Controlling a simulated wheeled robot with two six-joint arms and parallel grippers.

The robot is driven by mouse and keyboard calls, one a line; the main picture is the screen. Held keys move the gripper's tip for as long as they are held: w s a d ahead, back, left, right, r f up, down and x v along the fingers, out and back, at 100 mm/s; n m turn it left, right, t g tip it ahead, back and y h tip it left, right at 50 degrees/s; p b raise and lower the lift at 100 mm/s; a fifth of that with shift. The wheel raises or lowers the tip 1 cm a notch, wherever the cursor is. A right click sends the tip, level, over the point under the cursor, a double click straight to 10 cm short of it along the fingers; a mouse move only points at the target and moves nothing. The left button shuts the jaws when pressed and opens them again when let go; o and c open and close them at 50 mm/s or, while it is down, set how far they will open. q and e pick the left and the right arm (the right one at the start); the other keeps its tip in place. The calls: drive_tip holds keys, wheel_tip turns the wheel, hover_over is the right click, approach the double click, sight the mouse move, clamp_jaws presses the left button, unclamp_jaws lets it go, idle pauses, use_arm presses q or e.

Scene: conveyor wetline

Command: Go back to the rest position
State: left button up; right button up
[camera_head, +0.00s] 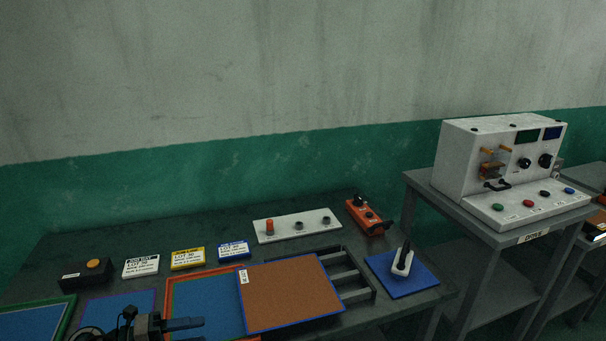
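My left gripper (190,329) shows at the bottom edge, left of centre. It points right, over the left part of the orange-framed blue tray (168,296). One dark finger is clear; the rest is cut off by the picture edge, so I cannot tell whether it is open or shut. Nothing is seen held in the visible part. My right gripper is out of view.
A brown panel with blue edges (290,295) overlaps the tray and a dark slotted rack (352,279). Lot cards, including a yellow one (188,259), a white button panel (296,225), an orange control box (368,217) and a blue mat (401,282) occupy the table. A white machine (480,160) stands right.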

use_arm(q)
drive_tip(key=w+a+r+n+t+y, duration=0.1)
drive_tip(key=a+r+n+t+y, duration=0.3)
drive_tip(key=n+t, duration=0.45)
drive_tip(key=w+a+r+n+t+y, duration=0.1)
drive_tip(key=r+n+t+y, duration=0.1)
drive_tip(key=n+t+y, duration=0.65)
drive_tip(key=s+a+f+n+g+y, duration=0.5)
drive_tip(key=s+f+n+g+y, duration=0.3)
drive_tip(key=n, duration=0.3)
drive_tip(key=s+d+f+n+g+h, duration=0.25)
drive_tip(key=s+f+g, duration=0.3)
drive_tip(key=s, duration=0.35)
drive_tip(key=s+d+f+n+g+h, duration=0.1)
drive_tip(key=s+d+f+g+h, duration=0.15)
drive_tip(key=s+f+g, duration=0.5)
wheel_tip(320, 180, down, 28)
drive_tip(key=s+a, duration=0.2)
drive_tip(key=s+f, duration=1.8)
drive_tip(key=f, duration=0.1)
drive_tip(key=shift+s+a+g+y, duration=0.3)
drive_tip(key=shift+s+a+y, duration=0.05)
drive_tip(key=shift+a, duration=0.1)
